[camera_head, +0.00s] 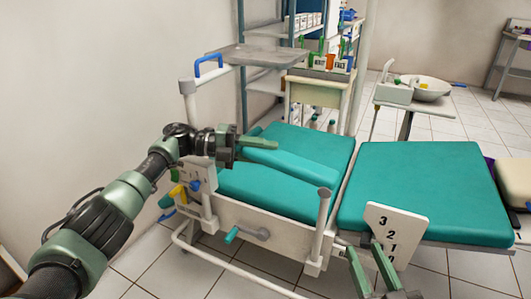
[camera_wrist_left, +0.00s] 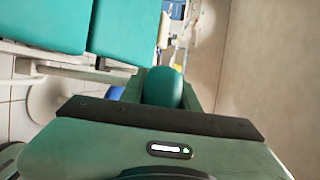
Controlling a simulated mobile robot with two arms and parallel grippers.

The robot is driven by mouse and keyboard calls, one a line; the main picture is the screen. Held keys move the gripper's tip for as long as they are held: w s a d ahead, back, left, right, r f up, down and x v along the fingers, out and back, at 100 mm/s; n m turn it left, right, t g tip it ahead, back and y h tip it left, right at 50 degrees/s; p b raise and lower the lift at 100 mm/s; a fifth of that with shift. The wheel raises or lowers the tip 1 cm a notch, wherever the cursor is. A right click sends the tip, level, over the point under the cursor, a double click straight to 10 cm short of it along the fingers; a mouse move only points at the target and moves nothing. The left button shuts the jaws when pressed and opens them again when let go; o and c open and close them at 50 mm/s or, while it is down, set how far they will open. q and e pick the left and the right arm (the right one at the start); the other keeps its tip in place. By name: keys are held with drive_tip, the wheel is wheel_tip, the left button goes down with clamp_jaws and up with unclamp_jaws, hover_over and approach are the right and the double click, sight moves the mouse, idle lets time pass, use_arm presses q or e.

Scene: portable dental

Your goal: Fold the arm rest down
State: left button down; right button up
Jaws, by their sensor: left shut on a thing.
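The arm rest (camera_head: 298,168) is a long teal padded bar. In the head view it lies lengthwise above the teal chair seat (camera_head: 262,193), slanting from my left gripper toward the right. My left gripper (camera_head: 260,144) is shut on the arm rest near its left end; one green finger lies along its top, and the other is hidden. In the left wrist view the rounded teal end of the arm rest (camera_wrist_left: 163,88) shows between the fingers. My right gripper (camera_head: 372,268) is open and empty at the bottom of the head view, beside the numbered white plate (camera_head: 397,231).
The white side frame (camera_head: 265,236) carries a teal-handled lever (camera_head: 233,234) and an upright post (camera_head: 323,210). A grey tray (camera_head: 256,55) stands behind the left gripper. A shelf cart and a basin (camera_head: 428,88) are farther back. The wall is close at left.

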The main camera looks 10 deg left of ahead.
drive_tip(key=shift+r, duration=0.35)
use_arm(q)
drive_tip(key=c, duration=1)
unclamp_jaws()
drive_tip(key=shift+c, duration=0.2)
drive_tip(key=shift+r, duration=0.2)
wheel_tip(320, 180, up, 10)
drive_tip(key=p, duration=0.2)
drive_tip(key=shift+p, duration=0.35)
wheel_tip(320, 180, up, 10)
drive_tip(key=p, duration=0.2)
drive_tip(key=shift+f, duration=0.25)
use_arm(e)
drive_tip(key=s+d+f+g+h, duration=0.2)
drive_tip(key=s+f+g, duration=0.4)
drive_tip(key=f, duration=0.2)
drive_tip(key=s+d+f+g+h, duration=0.1)
drive_tip(key=s+d+f+g, duration=0.2)
drive_tip(key=f, duration=0.6)
drive_tip(key=shift+s+d+f+m+g+h, duration=0.3)
drive_tip(key=shift+s+g+h, duration=0.1)
drive_tip(key=shift+s+g, duration=1.05)
